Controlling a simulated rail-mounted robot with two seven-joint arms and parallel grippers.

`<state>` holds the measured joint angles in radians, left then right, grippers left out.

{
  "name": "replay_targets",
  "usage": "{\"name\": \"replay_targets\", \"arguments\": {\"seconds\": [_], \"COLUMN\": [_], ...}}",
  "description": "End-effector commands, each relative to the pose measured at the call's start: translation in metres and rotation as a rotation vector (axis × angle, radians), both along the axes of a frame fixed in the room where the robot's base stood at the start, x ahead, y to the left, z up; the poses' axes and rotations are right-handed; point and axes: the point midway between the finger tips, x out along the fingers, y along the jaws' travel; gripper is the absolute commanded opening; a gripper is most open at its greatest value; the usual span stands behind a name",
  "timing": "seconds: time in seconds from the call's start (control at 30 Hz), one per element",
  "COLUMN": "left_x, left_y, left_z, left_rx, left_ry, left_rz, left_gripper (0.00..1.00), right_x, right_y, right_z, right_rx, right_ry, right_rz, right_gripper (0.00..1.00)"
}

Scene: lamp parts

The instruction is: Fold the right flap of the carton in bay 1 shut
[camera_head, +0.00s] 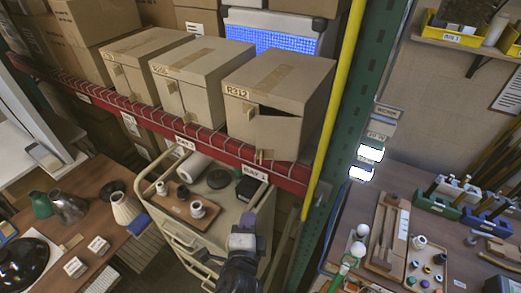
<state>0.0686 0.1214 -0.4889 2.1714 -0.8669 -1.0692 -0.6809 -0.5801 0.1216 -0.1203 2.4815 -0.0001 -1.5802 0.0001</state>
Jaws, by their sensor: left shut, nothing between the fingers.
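The carton marked R312 (285,82) stands at the right end of the red-edged shelf, above the BAY 1 label (255,173). Its right flap (277,138) stands out at an angle from the front, with a dark gap behind its top edge. The left part of the front (238,119) looks closer to the carton. My left gripper (243,229) is shut and empty, below the shelf and the carton, in front of the cart, clear of the flap. My right gripper is not in view.
Two more cartons (196,66) stand left on the shelf (205,143). A green upright (365,75) and a yellow pole (341,75) rise just right of the carton. A cream cart (255,210) holds parts below. Workbenches with lamp parts lie on both sides.

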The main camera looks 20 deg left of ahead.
Motion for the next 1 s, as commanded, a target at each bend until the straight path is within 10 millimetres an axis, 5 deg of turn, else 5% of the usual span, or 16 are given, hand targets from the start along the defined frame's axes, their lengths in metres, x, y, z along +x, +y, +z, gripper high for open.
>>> {"name": "replay_targets", "arguments": {"seconds": [0.1, 0.23, 1.0], "left_x": [0.009, 0.019, 0.135], "left_y": [-0.007, -0.009, 0.023], "left_z": [0.031, 0.040, 0.040], "left_rx": [0.081, 0.120, 0.119], "left_ry": [-0.050, -0.071, -0.070], "left_rz": [-0.013, -0.018, -0.016], "left_gripper": [0.00, 0.00, 0.00], "right_x": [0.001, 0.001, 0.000], "right_y": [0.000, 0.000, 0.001], "right_z": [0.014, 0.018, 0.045], "right_rx": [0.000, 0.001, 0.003], "right_ry": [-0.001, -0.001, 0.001], "right_rz": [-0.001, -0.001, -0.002], "right_gripper": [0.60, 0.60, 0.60]}}
